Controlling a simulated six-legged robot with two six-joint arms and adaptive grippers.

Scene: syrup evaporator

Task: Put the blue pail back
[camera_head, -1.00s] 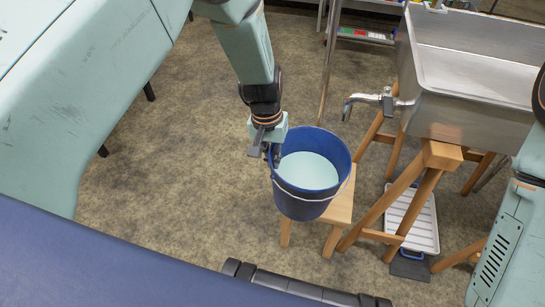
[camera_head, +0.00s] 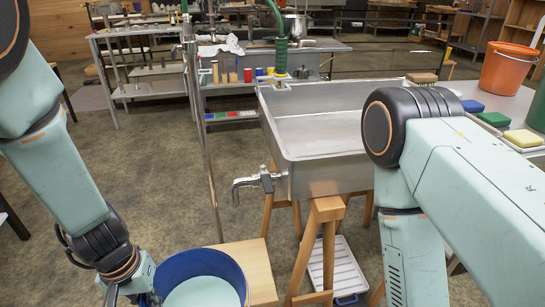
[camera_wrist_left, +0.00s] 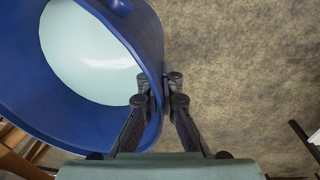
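The blue pail (camera_head: 232,268), with a pale liquid surface inside, is at the bottom edge of the head view, its lower part cut off. My left gripper (camera_head: 148,297) is at its left side. In the left wrist view, the fingers (camera_wrist_left: 162,100) straddle the rim of the pail (camera_wrist_left: 150,45) and appear closed on it. A wooden stool (camera_head: 258,268) shows behind and right of the pail; whether the pail touches it is hidden. My right arm is in view at the right, but its gripper is not.
The steel evaporator pan (camera_head: 335,185) with its tap (camera_head: 258,180) stands on wooden trestle legs right of the pail. An orange bucket (camera_head: 508,68) and sponges (camera_head: 494,119) are on the right table. A white tray (camera_head: 338,268) lies underneath. Open floor lies left of the stool.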

